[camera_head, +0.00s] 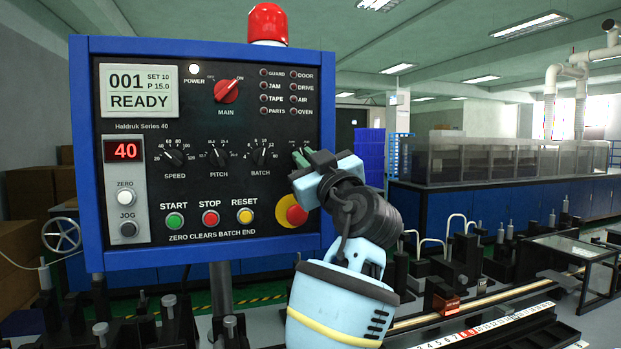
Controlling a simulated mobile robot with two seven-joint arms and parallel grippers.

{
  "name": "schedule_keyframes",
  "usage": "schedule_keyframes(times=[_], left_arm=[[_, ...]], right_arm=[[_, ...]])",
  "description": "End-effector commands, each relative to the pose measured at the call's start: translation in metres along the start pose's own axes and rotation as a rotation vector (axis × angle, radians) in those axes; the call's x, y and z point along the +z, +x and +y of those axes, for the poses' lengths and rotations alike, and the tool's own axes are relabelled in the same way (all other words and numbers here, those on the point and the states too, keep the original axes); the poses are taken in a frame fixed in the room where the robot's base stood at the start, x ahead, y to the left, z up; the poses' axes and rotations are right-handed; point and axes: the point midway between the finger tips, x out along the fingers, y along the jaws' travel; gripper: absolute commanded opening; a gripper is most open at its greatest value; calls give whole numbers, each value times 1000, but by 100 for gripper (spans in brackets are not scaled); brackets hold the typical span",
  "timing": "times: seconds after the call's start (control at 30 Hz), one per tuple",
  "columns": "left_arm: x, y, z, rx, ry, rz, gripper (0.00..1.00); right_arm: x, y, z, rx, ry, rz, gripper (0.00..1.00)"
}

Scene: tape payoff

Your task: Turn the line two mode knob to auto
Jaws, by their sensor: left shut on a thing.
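A control panel (215,215) with a blue frame fills the left half of the head view. Its row of black knobs reads speed (175,157), pitch (219,157) and batch (260,157). A further knob (301,154) sits at the right end of this row. My left gripper (308,160) is at that knob and shut on it. The gripper covers most of the knob and its label, so I cannot read its setting or confirm that it is the line two mode knob. My right gripper is out of view.
A red emergency button (291,211) sits just below my left gripper. A red main switch (227,91) points toward ON. The display (139,90) reads READY. A red beacon (268,23) tops the panel. Machine parts and a ruler strip (490,328) lie at the lower right.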

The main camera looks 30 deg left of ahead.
Motion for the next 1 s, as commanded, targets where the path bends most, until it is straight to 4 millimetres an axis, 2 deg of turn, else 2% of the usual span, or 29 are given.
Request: schedule_keyframes(times=[0.3, 0.87, 0.9, 1.0], left_arm=[[0, 0, 1, -53, -128, 0, 0], [-2, 1, 1, -65, -161, 2, 0], [-2, 1, 1, -64, -161, 2, 12], [-2, 1, 1, -65, -160, 1, 25]], right_arm=[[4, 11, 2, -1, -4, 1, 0], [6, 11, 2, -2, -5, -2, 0], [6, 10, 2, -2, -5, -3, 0], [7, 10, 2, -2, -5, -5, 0]])
